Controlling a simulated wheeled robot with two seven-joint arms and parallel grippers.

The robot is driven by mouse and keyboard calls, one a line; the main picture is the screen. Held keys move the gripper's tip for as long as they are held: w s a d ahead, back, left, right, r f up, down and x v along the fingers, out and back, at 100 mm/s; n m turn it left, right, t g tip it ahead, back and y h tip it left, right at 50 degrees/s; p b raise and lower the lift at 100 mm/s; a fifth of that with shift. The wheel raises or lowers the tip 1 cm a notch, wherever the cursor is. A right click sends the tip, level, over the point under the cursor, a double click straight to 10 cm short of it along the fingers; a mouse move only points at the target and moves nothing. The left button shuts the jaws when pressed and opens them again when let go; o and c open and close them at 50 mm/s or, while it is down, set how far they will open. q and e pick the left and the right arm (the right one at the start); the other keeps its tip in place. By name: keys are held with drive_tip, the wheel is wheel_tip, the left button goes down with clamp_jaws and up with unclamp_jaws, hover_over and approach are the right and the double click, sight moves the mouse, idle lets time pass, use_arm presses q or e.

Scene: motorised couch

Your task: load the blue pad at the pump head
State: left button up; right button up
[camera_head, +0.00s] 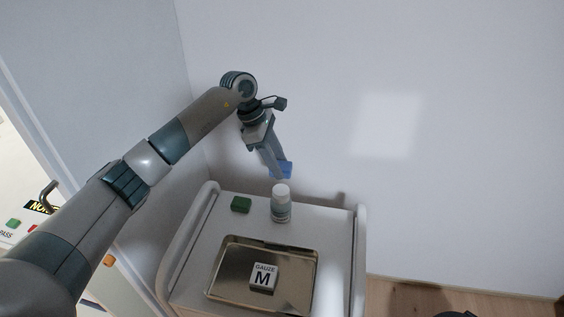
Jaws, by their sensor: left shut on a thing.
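The blue pad (285,168) is between the fingertips of my left gripper (277,165). My left gripper is shut on it and holds it in the air above the far part of a white cart, a little above and behind a white-capped bottle. Part of the pad is hidden by the fingers. I cannot make out the pump head in this view. My right gripper is not in view.
The white cart (335,228) has raised side rails. On it stand the bottle (281,205), a green block (241,204) and a metal tray (304,262) holding a gauze box marked M (263,276). Walls close in behind and left. A panel with coloured buttons (14,223) is at far left.

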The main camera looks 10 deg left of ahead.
use_arm(q)
drive_tip(key=shift+f, duration=0.15)
drive_tip(key=b, duration=0.1)
hover_over(283, 191)
drive_tip(key=a, duration=0.2)
drive_tip(key=shift+w+d+f, duration=0.1)
drive_tip(key=shift+d+f, duration=0.05)
drive_tip(key=shift+f, duration=1.25)
drive_tip(key=shift+w+d+f, duration=0.1)
drive_tip(key=shift+f, duration=1.3)
drive_tip(key=shift+s+f+b, duration=0.1)
drive_tip(key=shift+f+b, duration=0.5)
drive_tip(key=shift+b, duration=0.05)
drive_tip(key=shift+s+f+b, duration=0.1)
drive_tip(key=shift+f+b, duration=0.05)
drive_tip(key=shift+b, duration=0.3)
idle(1.5)
drive_tip(key=shift+r, duration=0.65)
drive_tip(key=shift+r+p, duration=0.95)
drive_tip(key=shift+r, duration=2)
